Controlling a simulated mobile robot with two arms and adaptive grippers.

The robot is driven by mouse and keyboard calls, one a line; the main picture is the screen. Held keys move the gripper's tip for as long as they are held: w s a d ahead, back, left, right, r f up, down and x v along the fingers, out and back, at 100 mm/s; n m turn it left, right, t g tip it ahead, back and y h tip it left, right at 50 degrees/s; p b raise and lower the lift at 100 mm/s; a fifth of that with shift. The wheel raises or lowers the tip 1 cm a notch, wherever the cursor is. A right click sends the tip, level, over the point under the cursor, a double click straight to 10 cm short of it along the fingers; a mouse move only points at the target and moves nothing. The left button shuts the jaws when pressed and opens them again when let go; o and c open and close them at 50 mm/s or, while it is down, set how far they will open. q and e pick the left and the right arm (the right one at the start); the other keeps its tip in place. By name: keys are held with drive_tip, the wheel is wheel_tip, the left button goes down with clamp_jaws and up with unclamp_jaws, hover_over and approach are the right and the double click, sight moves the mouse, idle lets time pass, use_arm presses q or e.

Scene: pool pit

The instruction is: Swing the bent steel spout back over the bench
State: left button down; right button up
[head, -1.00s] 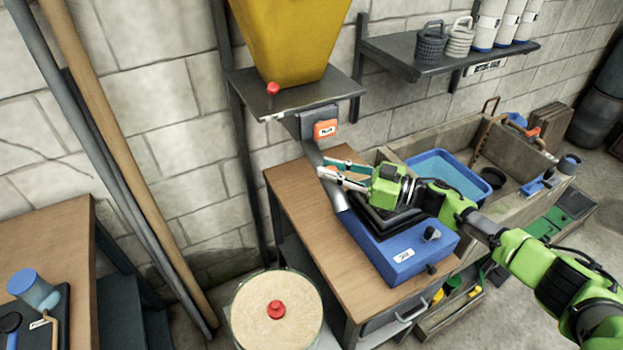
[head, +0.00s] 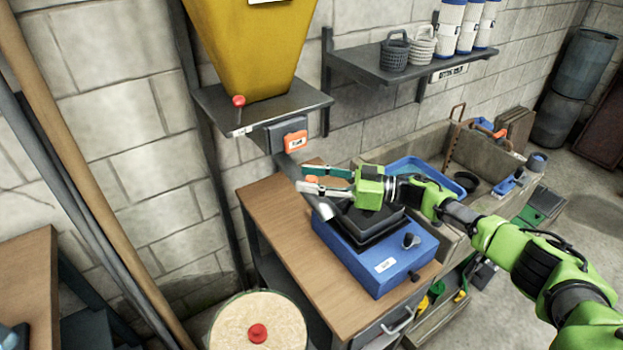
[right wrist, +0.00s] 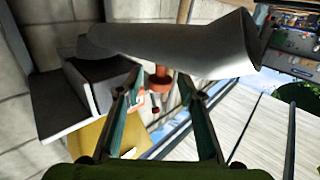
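The bent steel spout (head: 292,167) comes down from under the yellow hopper (head: 250,50), and its lower end reaches over the black tray on the blue scale (head: 378,262) on the wooden bench (head: 262,200). In the right wrist view the spout (right wrist: 185,45) crosses just beyond my fingertips. An orange-red knob on a stem (right wrist: 158,80) hangs from it between my fingers. My right gripper (head: 304,179) is at the spout, its fingers apart on both sides of the knob with gaps showing. The fingers hide part of the spout in the head view. My left gripper is out of view.
A round lidded drum (head: 258,320) with a red knob stands in front of the bench. A stone trough (head: 400,145) lies behind the scale.

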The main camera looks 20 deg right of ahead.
drive_tip(key=shift+d, duration=0.1)
drive_tip(key=v, duration=1.1)
drive_tip(key=shift+s+d, duration=0.25)
drive_tip(key=shift+d, duration=0.1)
